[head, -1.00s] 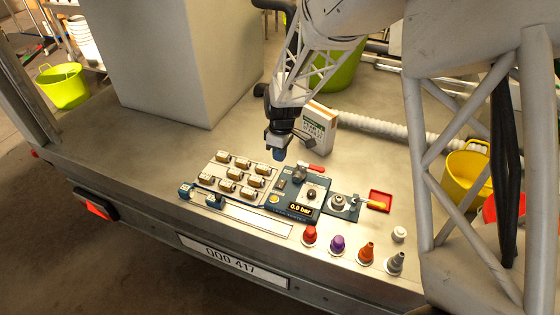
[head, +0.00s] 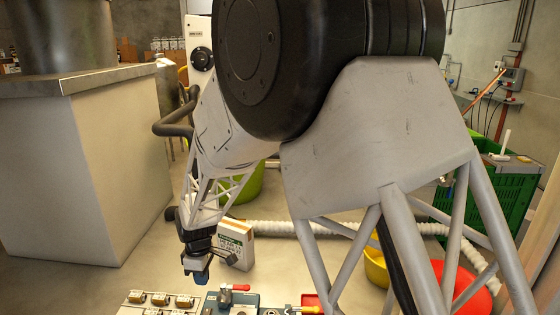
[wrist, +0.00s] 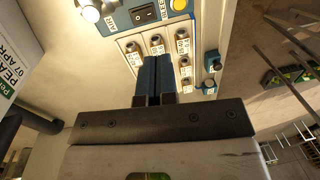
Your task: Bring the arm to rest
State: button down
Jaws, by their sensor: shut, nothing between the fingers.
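My gripper (head: 200,274) hangs at the end of my arm in the lower left middle of the head view, pointing down. Its blue fingers are together and empty. In the wrist view my gripper (wrist: 153,62) also shows its fingers side by side, in front of a pale tray (wrist: 128,43) of small labelled parts. The tray also shows at the bottom of the head view (head: 124,310). The gripper appears to be above the bench surface, apart from the things there.
A blue control panel (wrist: 118,16) lies beside the tray. A white box with green print (head: 236,243) stands just right of the gripper. A corrugated hose (head: 285,229), a yellow bucket (head: 376,269), a red bowl (head: 476,292) and a green crate (head: 508,188) are farther right.

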jog(key=s+d+r+m+t, duration=0.1)
jog(key=s+d+r+m, duration=0.15)
jog(key=d+r, duration=0.5)
jog(key=s+d+r+m, duration=0.2)
jog(key=d+r+m, duration=0.15)
jog(key=d, duration=0.65)
jog(key=s+d+r+m+t, duration=0.1)
jog(key=s+d+r+m, duration=0.15)
jog(key=d+r, duration=0.45)
jog(key=s+d+r+m+t, duration=0.2)
jog(key=s+d+m, duration=0.7)
jog(key=s+d, duration=1)
notch_tip(320, 180, up, 2)
jog(key=shift+s+d, duration=0.2)
jog(key=shift+s, duration=0.6)
